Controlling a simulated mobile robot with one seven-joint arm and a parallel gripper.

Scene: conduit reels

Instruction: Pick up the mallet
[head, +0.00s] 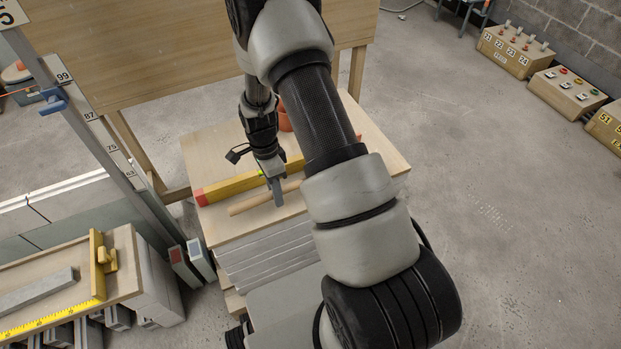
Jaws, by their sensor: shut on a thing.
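A light wooden handle (250,204), which I take to be the mallet's, lies nearly level over the small wooden-topped table (222,232). Its right end runs behind my arm, so the mallet's head is hidden. My gripper (278,198) points down over the table and is shut on the handle partway along it. I cannot tell whether the mallet touches the tabletop or is slightly clear of it.
A yellow spirit level (233,187) with a red end lies just behind the handle. An orange pot (284,121) stands at the table's back. A wooden panel (190,50) stands behind.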

